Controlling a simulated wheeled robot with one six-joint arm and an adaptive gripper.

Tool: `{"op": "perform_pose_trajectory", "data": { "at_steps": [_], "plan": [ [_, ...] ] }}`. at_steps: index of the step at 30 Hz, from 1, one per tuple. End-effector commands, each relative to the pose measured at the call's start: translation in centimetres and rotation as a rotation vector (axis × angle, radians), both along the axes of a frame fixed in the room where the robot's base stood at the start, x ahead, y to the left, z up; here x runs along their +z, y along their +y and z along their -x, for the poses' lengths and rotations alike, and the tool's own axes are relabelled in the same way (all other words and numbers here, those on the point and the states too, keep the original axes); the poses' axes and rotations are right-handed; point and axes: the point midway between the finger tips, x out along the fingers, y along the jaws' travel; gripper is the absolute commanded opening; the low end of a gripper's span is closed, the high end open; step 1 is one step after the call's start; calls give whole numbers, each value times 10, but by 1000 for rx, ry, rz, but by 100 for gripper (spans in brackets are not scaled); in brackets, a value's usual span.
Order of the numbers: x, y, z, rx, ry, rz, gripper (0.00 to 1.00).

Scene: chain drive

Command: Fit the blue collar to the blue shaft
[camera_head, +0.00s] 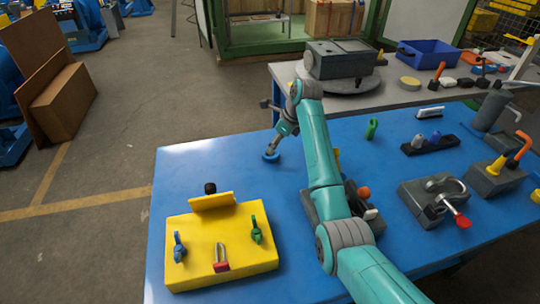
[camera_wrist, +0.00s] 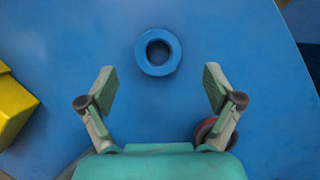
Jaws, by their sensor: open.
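The blue collar (camera_wrist: 157,70) is a ring lying flat on the blue table, a little beyond my fingertips in the wrist view. It also shows in the head view (camera_head: 270,156), under the end of my arm. My gripper (camera_wrist: 159,85) is open and empty, its two fingers spread wider than the collar. It points down at the table. A blue upright part (camera_head: 179,247) stands at the left of the yellow fixture (camera_head: 205,277). A small blue piece (camera_head: 435,137) sits on a black holder at right. I cannot tell which is the blue shaft.
The yellow fixture also bears a green part (camera_head: 255,230) and a red-ended shackle (camera_head: 221,262). A green piece (camera_head: 372,129), a grey clamp block (camera_head: 425,205) and other tools occupy the table's right. My arm hides some central items.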

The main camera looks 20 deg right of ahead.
Motion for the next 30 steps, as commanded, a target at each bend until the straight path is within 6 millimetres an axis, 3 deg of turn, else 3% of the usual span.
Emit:
{"op": "perform_pose_trajectory", "data": {
  "at_steps": [12,22,30],
  "plan": [
    [-45,12,-7,0,1,0,91],
    [-51,14,-9,0,-1,1,91],
    [-50,14,-9,0,-1,1,23]
  ]
}}
